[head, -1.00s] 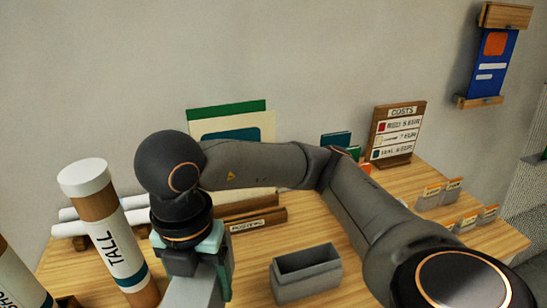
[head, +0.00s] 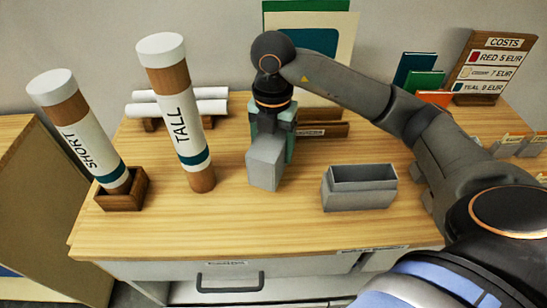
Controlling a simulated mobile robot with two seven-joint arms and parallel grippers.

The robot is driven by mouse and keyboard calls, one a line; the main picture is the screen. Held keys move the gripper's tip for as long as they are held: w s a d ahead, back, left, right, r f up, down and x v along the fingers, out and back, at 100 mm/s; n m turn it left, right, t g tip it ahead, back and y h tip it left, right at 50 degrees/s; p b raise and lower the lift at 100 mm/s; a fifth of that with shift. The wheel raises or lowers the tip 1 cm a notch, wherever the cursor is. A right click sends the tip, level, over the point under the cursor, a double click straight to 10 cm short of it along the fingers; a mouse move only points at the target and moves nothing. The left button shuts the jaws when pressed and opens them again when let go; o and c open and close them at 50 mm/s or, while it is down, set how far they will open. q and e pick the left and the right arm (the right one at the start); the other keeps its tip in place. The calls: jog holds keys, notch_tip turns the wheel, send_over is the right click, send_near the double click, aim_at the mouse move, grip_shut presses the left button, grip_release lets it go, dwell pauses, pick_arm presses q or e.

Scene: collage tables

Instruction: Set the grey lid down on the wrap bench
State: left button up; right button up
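The grey lid (head: 265,165) is a light grey block-like piece held under my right gripper (head: 272,140). The gripper points down, its greenish fingers shut about the lid's upper part. The lid is low over the wooden top of the wrap bench (head: 300,225), between the TALL tube and an open grey box (head: 359,197). I cannot tell whether its lower edge touches the wood. The box stands upright to the right, apart from the lid. My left gripper is not in view.
The TALL tube (head: 183,125) stands left of the lid; the SHORT tube (head: 80,135) leans in a wooden holder (head: 122,200). White rolls (head: 195,107), folders (head: 415,75) and a COSTS sign (head: 487,65) are behind. The bench front is clear, above a drawer (head: 230,283).

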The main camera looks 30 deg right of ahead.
jog(key=f, duration=0.3)
jog(key=shift+w+d+f+p, duration=0.2)
jog(key=shift+d+f+p, duration=0.05)
jog(key=shift+p, duration=0.05)
jog(key=shift+f, duration=0.15)
jog(key=shift+f, duration=0.2)
jog(key=o, duration=1.3)
